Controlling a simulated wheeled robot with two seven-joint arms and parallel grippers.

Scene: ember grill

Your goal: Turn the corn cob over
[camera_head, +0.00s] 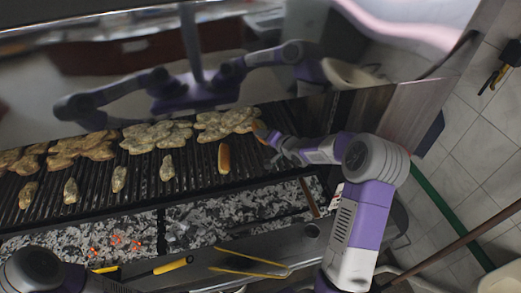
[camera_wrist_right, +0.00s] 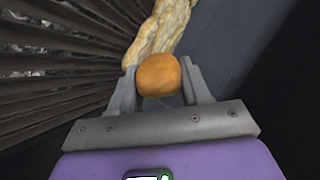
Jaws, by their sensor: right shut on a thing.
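My right gripper (camera_head: 266,138) reaches over the right end of the grill (camera_head: 145,185). It is shut on an orange, rounded thing, which I take for the corn cob (camera_head: 260,129). In the right wrist view the cob (camera_wrist_right: 159,75) sits end-on between the two fingers of the gripper (camera_wrist_right: 158,84), with pale grilled food touching or just behind it. Most of the cob's length is hidden. A second orange-brown elongated piece (camera_head: 224,158) lies on the bars to the left of the gripper. Part of my left arm shows at the lower left; its gripper is out of view.
Pale chicken-like pieces (camera_head: 155,134) lie in clusters along the back of the grill, with several smaller ones in front. Glowing coals (camera_head: 115,240) lie below. Yellow-handled tools (camera_head: 173,265) rest on the front ledge. A shiny hood (camera_head: 130,55) stands behind, mirroring my arms.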

